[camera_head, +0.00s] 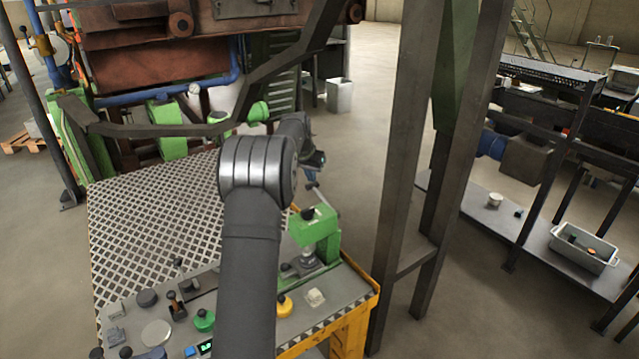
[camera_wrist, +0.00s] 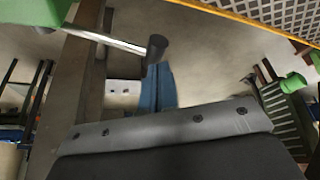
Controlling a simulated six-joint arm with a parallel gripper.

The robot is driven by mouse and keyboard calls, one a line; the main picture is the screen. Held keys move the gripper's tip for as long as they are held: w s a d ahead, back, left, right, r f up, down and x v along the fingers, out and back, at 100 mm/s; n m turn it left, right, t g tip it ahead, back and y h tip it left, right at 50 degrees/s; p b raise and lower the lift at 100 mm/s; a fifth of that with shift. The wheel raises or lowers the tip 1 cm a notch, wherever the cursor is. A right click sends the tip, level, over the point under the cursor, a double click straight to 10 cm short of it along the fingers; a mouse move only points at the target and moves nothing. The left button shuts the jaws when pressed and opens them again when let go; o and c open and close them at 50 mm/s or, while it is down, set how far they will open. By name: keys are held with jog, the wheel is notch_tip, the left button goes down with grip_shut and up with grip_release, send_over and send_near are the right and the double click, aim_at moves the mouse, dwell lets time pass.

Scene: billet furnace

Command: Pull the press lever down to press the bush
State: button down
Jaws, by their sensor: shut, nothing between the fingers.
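The green press (camera_head: 315,226) stands at the right end of the bench. Its lever (camera_head: 326,202) is a pale rod that slopes up from the press toward my gripper (camera_head: 311,178). In the wrist view the lever rod (camera_wrist: 105,39) comes from the green press body (camera_wrist: 18,26) and ends in a black knob (camera_wrist: 157,46). My gripper's blue fingers (camera_wrist: 158,88) are shut and empty, close by the knob. I cannot tell whether they touch it. The bush under the press cannot be made out clearly.
The bench (camera_head: 150,215) has a patterned metal top and holds several small parts along its front. A steel column (camera_head: 396,150) stands just right of the press. A green and rust-red furnace (camera_head: 150,65) is behind. A shelf rack (camera_head: 540,150) stands at the right.

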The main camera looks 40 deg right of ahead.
jog(key=shift+r, duration=2.55)
jog(key=shift+r, duration=2.5)
jog(key=shift+f, duration=4.2)
